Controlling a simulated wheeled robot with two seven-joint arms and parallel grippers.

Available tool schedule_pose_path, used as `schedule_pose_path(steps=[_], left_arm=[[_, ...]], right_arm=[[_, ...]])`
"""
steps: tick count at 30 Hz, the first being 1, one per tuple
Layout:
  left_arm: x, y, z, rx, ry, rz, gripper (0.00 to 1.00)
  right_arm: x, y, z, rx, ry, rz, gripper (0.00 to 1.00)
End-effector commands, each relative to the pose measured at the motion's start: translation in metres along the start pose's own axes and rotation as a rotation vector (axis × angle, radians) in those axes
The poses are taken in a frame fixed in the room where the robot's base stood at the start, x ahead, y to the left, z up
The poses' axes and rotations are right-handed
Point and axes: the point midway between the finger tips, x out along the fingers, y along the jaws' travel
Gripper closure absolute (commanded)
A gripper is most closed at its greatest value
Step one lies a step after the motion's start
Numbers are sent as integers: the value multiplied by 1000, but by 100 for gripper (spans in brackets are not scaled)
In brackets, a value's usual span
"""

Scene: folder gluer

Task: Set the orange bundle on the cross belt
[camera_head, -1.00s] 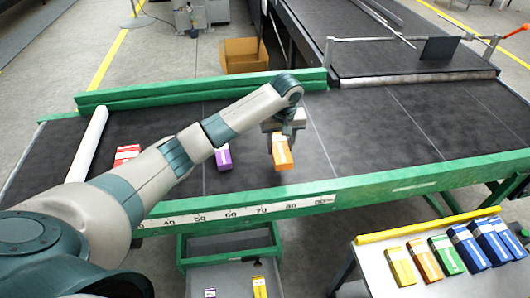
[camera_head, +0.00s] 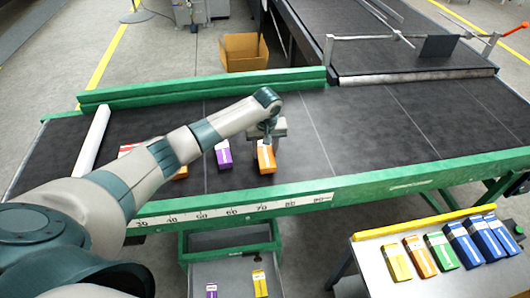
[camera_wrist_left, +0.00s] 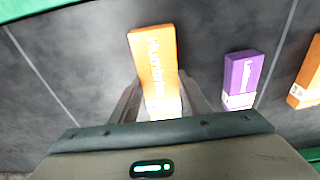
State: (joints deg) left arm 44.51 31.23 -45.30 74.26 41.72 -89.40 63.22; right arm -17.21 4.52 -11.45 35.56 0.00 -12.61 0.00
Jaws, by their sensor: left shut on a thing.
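An orange bundle (camera_head: 266,160) with a white end is between the fingers of my left gripper (camera_head: 268,146), which is shut on it. In the left wrist view the orange bundle (camera_wrist_left: 153,62) sticks out past the fingers of the left gripper (camera_wrist_left: 160,103). It is over the dark cross belt (camera_head: 320,150), near the green front rail; I cannot tell whether it touches the belt. A purple bundle (camera_head: 223,155) lies just left of it, apart; it also shows in the left wrist view (camera_wrist_left: 240,75). My right gripper is not in view.
The belt right of the gripper is clear. A side table (camera_head: 440,280) at the lower right holds several coloured bundles. A cardboard box (camera_head: 243,52) stands behind the belt.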

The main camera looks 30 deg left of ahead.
Motion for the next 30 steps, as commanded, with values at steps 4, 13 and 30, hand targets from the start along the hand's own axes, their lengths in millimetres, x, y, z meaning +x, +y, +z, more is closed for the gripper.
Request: schedule_pose_path(steps=[4, 13, 30], left_arm=[[13, 0, 2, 0, 0, -1, 82], [18, 0, 2, 0, 1, 1, 82], [20, 0, 3, 0, 1, 1, 39]], right_arm=[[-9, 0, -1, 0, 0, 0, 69], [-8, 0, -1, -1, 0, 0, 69], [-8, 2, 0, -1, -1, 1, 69]])
